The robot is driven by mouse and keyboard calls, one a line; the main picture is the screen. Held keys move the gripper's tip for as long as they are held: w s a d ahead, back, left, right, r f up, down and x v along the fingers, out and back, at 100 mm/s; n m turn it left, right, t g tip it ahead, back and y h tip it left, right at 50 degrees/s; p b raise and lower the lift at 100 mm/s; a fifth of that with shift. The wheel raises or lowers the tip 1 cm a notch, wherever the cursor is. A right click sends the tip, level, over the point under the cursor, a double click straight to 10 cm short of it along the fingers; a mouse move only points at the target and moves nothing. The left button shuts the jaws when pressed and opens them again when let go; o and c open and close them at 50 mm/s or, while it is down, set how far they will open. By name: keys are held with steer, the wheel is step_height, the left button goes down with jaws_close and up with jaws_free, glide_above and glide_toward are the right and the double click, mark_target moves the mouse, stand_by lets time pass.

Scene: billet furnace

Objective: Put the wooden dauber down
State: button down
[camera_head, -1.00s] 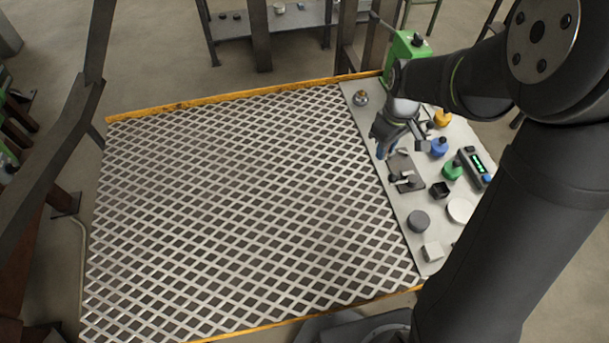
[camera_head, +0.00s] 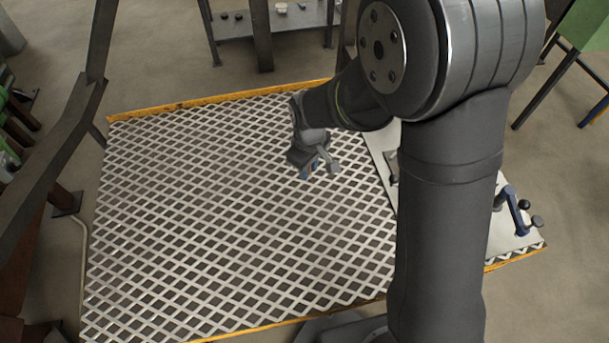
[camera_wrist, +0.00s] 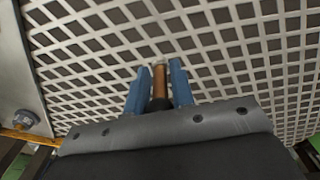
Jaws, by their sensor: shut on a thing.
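The wooden dauber (camera_wrist: 159,82) is a brown stick with a dark lower end and a pale tip, seen in the wrist view between two blue fingers. My gripper (camera_wrist: 160,84) is shut on it. In the head view my gripper (camera_head: 318,170) hangs over the right part of the metal mesh deck (camera_head: 200,220), left of the bench plate. The dauber cannot be made out there. How high it is above the mesh is hard to tell.
The pale bench plate (camera_head: 504,240) lies right of the mesh, mostly hidden behind my arm. A blue clamp-like tool (camera_head: 516,210) stands on its right part. Orange edging (camera_head: 220,97) borders the mesh. The left and front of the mesh are clear.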

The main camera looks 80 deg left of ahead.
steer(key=shift+s+a+f, duration=0.2)
steer(key=shift+s+f, duration=0.2)
steer(key=shift+s, duration=0.1)
steer(key=shift+f, duration=1.9)
steer(key=shift+f, duration=0.15)
steer(key=c, duration=1.2)
jaws_free()
steer(key=shift+c, duration=0.2)
steer(key=shift+o, duration=0.4)
step_height(320, 180, up, 12)
steer(key=shift+r, duration=0.15)
